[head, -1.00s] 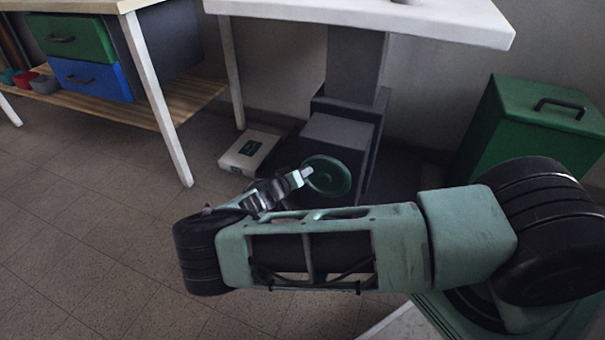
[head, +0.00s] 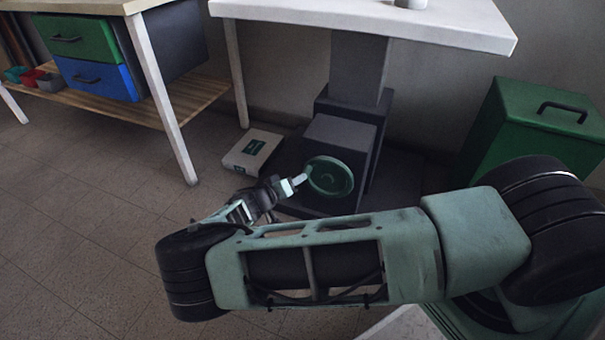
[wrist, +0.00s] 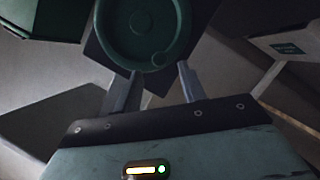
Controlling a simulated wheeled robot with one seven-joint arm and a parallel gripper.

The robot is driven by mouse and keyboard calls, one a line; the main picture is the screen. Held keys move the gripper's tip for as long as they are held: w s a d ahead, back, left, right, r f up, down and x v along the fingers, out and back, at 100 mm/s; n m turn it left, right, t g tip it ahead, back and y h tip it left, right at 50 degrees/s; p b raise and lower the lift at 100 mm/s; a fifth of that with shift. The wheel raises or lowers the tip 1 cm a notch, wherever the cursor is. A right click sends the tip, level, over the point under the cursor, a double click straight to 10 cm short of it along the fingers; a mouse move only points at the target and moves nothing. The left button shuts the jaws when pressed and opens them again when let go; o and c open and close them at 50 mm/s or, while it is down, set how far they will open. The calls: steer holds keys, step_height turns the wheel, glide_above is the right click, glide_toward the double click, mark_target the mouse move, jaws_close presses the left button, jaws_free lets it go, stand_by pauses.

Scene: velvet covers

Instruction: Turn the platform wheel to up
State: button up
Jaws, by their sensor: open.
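The green round platform wheel (head: 330,176) sits on the front of the dark grey base of the platform column. In the wrist view the wheel (wrist: 140,25) fills the top middle, with a small round knob (wrist: 161,59) near its rim. My gripper (head: 301,178) is at the wheel's left edge in the head view. In the wrist view my gripper (wrist: 156,80) has its two fingers apart, one on each side of the rim's lower part near the knob. I cannot tell whether the fingers touch the rim. The white platform top (head: 370,22) is above the column.
A white box with a green label (head: 252,151) lies on the floor left of the base. A green lidded bin (head: 530,125) stands at the right. A workbench with green and blue drawers (head: 80,40) is at the left. The floor at the left is clear (head: 80,220).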

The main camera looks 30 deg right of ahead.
steer(key=p+v, duration=0.1)
steer(key=v, duration=1)
steer(key=shift+p, duration=0.4)
